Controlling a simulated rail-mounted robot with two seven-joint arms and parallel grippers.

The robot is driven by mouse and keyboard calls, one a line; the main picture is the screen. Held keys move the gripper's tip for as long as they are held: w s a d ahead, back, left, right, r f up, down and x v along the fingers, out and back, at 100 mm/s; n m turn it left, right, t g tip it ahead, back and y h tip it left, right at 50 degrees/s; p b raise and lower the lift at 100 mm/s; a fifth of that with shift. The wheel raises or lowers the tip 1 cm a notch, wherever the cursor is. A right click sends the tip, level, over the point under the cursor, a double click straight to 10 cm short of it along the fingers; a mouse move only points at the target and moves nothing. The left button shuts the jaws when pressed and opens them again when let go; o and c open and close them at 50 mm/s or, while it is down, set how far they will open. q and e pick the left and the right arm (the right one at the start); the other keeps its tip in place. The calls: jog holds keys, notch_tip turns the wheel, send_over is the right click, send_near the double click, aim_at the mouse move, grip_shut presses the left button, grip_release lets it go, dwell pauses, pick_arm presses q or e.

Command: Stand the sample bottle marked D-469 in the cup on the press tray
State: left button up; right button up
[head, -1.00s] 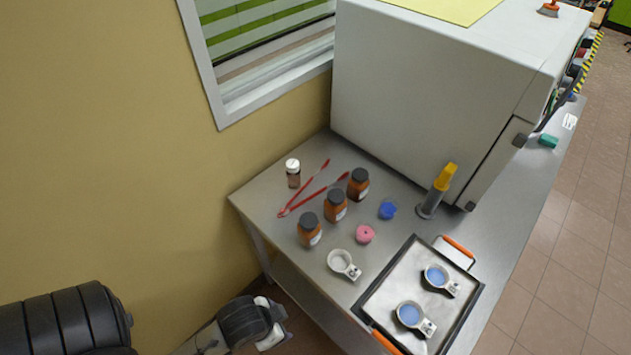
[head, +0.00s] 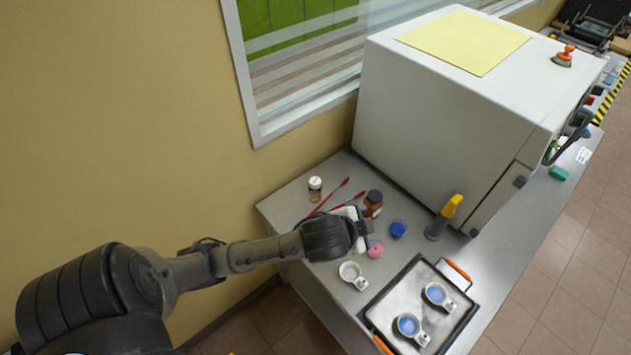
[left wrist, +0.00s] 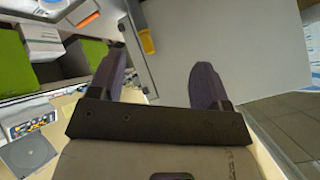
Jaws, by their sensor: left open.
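My left gripper (head: 358,228) is over the bench among the sample bottles in the head view. It is open; its two dark fingers (left wrist: 158,78) stand apart in the left wrist view with nothing between them. One brown sample bottle (head: 373,203) with a dark cap shows just beyond the gripper. Other brown bottles are hidden behind my arm, and no label can be read. The press tray (head: 397,285) carries two cups with blue inside, a far cup (head: 436,294) and a near cup (head: 408,325). My right gripper is not in view.
A pale cup (head: 352,273) stands on the bench left of the tray. A pink item (head: 375,250), a blue item (head: 397,229), red tongs (head: 335,196), a small white-capped bottle (head: 315,188) and a yellow-handled tool (head: 445,216) are close by. The large white machine (head: 450,110) bounds the bench behind.

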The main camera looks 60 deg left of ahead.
pick_arm(q)
jog(key=w+a+r+m+y+p, duration=0.1)
jog(key=w+a+r+y+p, duration=0.1)
jog(key=w+a+r+p, duration=0.4)
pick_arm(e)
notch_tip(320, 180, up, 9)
pick_arm(q)
jog(key=n+g+h, duration=0.4)
jog(key=n+g, duration=0.4)
jog(key=g, duration=0.1)
send_over(315, 181)
jog(key=shift+f, duration=5.3)
jog(key=shift+m, duration=0.3)
notch_tip(315, 181, down, 8)
jog(key=b, duration=0.9)
jog(key=shift+s+b, duration=0.15)
jog(key=shift+b, duration=0.25)
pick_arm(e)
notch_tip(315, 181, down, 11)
pick_arm(q)
jog(key=shift+f, duration=0.1)
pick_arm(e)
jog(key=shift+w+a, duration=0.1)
